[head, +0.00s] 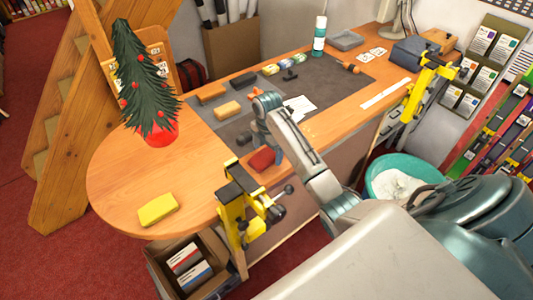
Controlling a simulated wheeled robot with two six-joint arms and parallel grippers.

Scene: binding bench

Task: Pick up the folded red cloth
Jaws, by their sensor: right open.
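The folded red cloth (261,160) lies near the front edge of the wooden bench (115,190), by the edge of the dark grey mat (337,92). My right arm reaches in from the lower right and bends down over the bench. My right gripper (257,138) is open and empty, close above the far side of the cloth. Its fingertips are small and partly hidden, so I cannot tell whether they touch the cloth. My left gripper is not in view.
A small potted tree (146,85) stands at the left, a yellow block (158,209) at the front left. A yellow clamp (237,205) is on the front edge near the cloth. The bench's left end is mostly clear.

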